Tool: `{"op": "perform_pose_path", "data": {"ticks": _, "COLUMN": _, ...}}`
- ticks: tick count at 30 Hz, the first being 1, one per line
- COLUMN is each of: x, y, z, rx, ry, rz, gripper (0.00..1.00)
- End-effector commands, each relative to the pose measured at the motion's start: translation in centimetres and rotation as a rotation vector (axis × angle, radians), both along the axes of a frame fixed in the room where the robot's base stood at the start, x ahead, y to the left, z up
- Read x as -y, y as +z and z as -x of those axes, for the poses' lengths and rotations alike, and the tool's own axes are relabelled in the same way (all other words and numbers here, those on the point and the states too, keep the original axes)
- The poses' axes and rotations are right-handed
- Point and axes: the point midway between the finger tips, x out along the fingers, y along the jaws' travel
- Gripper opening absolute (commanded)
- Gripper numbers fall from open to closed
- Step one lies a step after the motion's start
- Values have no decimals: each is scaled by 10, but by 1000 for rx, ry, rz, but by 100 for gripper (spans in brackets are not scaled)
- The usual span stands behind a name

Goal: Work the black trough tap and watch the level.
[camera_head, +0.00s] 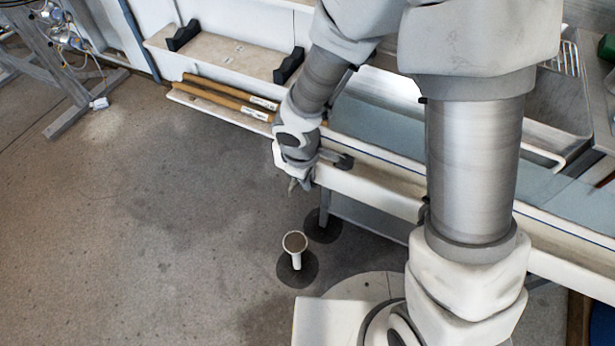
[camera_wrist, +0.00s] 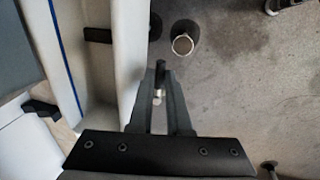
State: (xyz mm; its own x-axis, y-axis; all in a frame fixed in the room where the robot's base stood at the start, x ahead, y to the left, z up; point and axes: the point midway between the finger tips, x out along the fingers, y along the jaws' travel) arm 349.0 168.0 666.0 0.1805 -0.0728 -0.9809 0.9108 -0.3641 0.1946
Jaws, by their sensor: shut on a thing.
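My gripper (camera_head: 301,186) is at the outer front side of the long white trough (camera_head: 375,190), pointing down. In the wrist view its two dark fingers (camera_wrist: 159,84) are closed around a small fitting with a black lever-like top (camera_wrist: 160,70) and a shiny metal part below it. This looks like the black trough tap. In the head view the tap is hidden behind my gripper and wrist. The trough wall also shows at the left of the wrist view (camera_wrist: 105,75). No water level or flow can be made out in either view.
A white funnel-topped standpipe (camera_head: 295,242) rises from the floor below my gripper. A black bracket (camera_head: 343,161) sits on the trough edge. Wooden-looking rods (camera_head: 222,97) lie on the ledge at the left. A metal sink (camera_head: 560,105) is at the right.

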Motion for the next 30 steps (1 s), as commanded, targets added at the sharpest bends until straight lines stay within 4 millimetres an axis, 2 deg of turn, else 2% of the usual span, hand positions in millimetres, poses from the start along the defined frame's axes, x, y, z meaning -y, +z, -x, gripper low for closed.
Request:
{"op": "perform_pose_path", "data": {"ticks": 11, "x": -1, "y": 1, "z": -1, "rx": 3, "ry": 6, "rz": -2, "gripper": 0}}
{"op": "perform_pose_path", "data": {"ticks": 12, "x": -1, "y": 1, "z": -1, "rx": 3, "ry": 6, "rz": -2, "gripper": 21}}
{"op": "perform_pose_path", "data": {"ticks": 16, "x": 0, "y": 1, "z": -1, "rx": 2, "ry": 5, "rz": -2, "gripper": 45}}
{"op": "perform_pose_path", "data": {"ticks": 25, "x": 0, "y": 0, "z": -1, "rx": 1, "ry": -3, "rz": 0, "gripper": 46}}
{"op": "perform_pose_path", "data": {"ticks": 30, "x": -2, "y": 0, "z": 2, "rx": 0, "ry": -74, "rz": 2, "gripper": 46}}
